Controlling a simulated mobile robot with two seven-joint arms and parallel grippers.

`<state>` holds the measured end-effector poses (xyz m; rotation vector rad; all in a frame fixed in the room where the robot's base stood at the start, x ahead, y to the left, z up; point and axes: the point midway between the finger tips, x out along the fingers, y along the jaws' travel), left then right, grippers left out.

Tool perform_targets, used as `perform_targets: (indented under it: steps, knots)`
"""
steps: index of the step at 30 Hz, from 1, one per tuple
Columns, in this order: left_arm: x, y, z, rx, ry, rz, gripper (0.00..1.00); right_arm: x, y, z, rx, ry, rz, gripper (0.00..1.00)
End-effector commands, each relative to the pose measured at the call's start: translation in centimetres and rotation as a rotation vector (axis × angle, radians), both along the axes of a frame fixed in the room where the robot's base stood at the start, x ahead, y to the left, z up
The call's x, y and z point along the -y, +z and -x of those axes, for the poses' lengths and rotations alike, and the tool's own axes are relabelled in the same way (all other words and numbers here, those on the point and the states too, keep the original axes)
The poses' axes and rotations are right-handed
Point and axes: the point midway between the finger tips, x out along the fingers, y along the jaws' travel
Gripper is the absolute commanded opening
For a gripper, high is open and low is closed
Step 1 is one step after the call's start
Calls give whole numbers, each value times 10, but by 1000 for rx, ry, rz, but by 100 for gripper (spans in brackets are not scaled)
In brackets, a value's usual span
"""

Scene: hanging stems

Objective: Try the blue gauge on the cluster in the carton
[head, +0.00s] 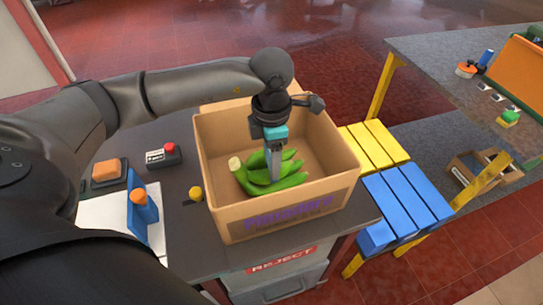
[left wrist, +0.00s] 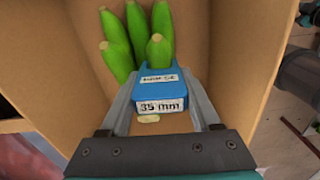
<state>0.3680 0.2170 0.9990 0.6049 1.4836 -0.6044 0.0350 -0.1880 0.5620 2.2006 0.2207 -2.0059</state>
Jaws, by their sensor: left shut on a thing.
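The open cardboard carton (head: 235,212) stands on the dark table, and a cluster of green fruit (head: 278,184) lies inside it. My left gripper (head: 273,176) reaches down into the carton over the cluster. In the left wrist view, its two fingers are shut on the blue gauge (left wrist: 165,93), labelled "35 mm". The cluster's green fingers (left wrist: 117,45) show just beyond the gauge. One finger (left wrist: 159,50) is right at the gauge's far end; whether it sits inside the opening I cannot tell. The gauge is hidden in the head view. My right gripper is out of view.
Left of the carton are a red-button box (head: 163,156), a yellow knob (head: 196,193), an orange block (head: 106,170) and a blue-and-orange item (head: 142,208). Yellow slats (head: 373,145) and blue slats (head: 405,197) stand at the right. The carton walls surround my gripper.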

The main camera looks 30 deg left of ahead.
Motion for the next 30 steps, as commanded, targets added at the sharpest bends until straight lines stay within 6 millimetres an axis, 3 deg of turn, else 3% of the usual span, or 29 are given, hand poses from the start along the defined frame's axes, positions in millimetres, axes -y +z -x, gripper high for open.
perform_targets:
  steps: [11,30]
  knots:
    - [-1,1,0,-1,1,-2,14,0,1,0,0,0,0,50]
    - [0,39,0,0,1,-1,14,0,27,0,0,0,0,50]
